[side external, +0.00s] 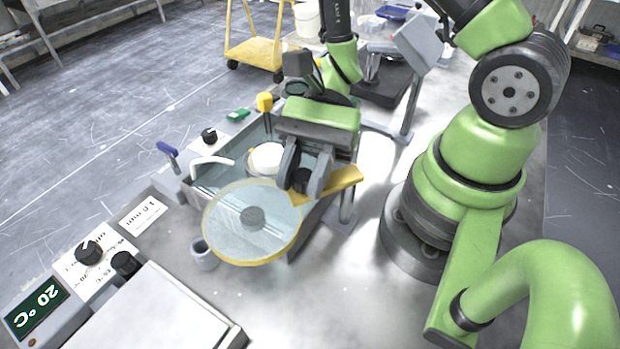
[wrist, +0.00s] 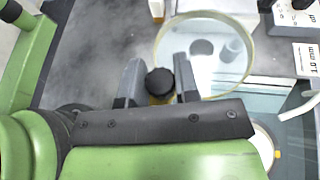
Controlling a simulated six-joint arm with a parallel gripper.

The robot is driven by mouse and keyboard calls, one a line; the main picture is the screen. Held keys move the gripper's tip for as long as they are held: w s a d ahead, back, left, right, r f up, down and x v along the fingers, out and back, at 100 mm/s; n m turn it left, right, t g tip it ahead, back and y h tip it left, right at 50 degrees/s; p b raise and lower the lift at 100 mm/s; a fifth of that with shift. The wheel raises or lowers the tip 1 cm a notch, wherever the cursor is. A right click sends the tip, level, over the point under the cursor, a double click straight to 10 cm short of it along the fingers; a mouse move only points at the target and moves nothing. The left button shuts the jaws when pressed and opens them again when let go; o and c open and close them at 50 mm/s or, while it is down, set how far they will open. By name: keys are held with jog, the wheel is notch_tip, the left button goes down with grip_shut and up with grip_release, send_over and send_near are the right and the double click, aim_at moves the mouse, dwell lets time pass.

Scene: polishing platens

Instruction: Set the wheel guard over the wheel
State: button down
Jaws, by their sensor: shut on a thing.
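The wheel guard (side external: 232,225) is a clear round disc with a yellow rim and a dark round patch at its middle. It has a yellow arm (side external: 345,182) with a black knob, which shows in the wrist view (wrist: 160,82). My gripper (side external: 302,186) is shut on that knob, its fingers on both sides of it in the wrist view (wrist: 158,84). The wheel appears to be the pale round disc (side external: 267,158) in the basin, behind the guard in the side view. The guard hangs off to the near side of the wheel; its exact height is unclear.
The grey basin (side external: 205,184) has a white spout (side external: 212,162), a blue lever (side external: 168,150) and a yellow-topped post (side external: 265,103) around it. A small grey cup (side external: 204,255) stands near the guard's rim. A display box (side external: 38,308) and white panel (side external: 150,318) lie at front left.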

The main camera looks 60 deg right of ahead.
jog(key=shift+w+d+f+m+t, duration=0.1)
jog(key=shift+w+d+m+t, duration=0.2)
jog(key=shift+m+t, duration=0.4)
jog(key=shift+w+d+m+t, duration=0.3)
jog(key=shift+m+t, duration=0.35)
jog(key=shift+t, duration=0.2)
jog(key=shift+w+d+f+m+t, duration=0.1)
jog(key=shift+w+d+m+t, duration=0.2)
jog(key=shift+m+t, duration=0.4)
jog(key=c, duration=0.9)
grip_release()
jog(key=shift+o, duration=0.2)
jog(key=shift+r, duration=0.1)
jog(key=shift+d, duration=0.1)
jog(key=d+r, duration=0.4)
jog(key=r, duration=0.5)
jog(key=shift+s+d, duration=0.2)
jog(key=shift+s, duration=0.15)
